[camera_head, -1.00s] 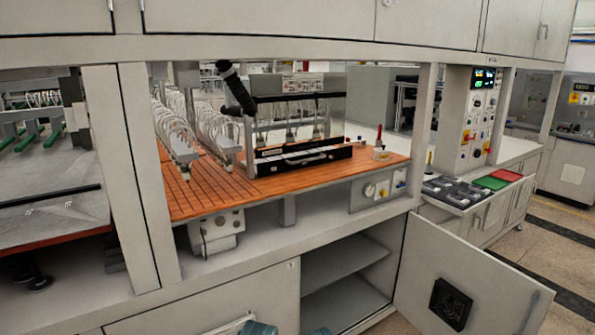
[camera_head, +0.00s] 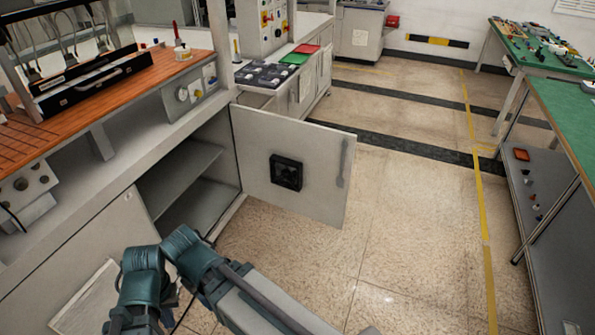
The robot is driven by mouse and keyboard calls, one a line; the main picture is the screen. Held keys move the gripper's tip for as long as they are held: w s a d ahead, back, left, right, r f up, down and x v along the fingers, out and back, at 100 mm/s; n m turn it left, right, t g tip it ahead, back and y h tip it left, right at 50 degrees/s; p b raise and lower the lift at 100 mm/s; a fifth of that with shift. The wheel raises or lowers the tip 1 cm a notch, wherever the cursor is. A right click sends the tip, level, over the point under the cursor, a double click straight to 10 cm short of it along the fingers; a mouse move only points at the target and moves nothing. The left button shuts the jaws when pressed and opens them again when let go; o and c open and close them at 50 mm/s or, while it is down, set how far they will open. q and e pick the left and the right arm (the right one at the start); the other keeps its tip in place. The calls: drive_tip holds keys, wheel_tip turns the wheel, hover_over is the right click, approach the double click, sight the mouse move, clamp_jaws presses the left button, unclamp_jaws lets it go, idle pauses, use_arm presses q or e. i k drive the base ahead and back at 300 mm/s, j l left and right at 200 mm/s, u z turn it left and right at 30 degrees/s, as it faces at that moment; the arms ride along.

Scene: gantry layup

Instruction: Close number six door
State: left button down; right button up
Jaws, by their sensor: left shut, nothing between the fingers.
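A grey cabinet door (camera_head: 315,187) stands wide open in the middle of the view. It has a black square fitting (camera_head: 286,172) and a long grey handle (camera_head: 343,163) near its free edge. No number can be read on it. The cabinet opening (camera_head: 190,175) to its left shows a shelf and looks empty. My left arm's teal joints and grey link lie at the bottom, in front of and below the door. Only a small tip of my left gripper (camera_head: 370,330) seems to show at the lower edge, shut and apart from the door. My right gripper is not seen.
A workbench with an orange top (camera_head: 165,73) runs along the left above the cabinet. Open tiled floor (camera_head: 410,220) lies right of the door. A green-topped table (camera_head: 565,115) with a lower shelf stands at the far right.

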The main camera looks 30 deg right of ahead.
sight(263, 139)
drive_tip(key=z, duration=1.65)
drive_tip(key=i+z, duration=0.1)
drive_tip(key=z, duration=0.15)
drive_tip(key=i+z, duration=0.15)
drive_tip(key=z, duration=0.15)
drive_tip(key=i+l, duration=0.1)
drive_tip(key=i, duration=4.5)
drive_tip(key=j+u, duration=0.1)
drive_tip(key=u, duration=3.8)
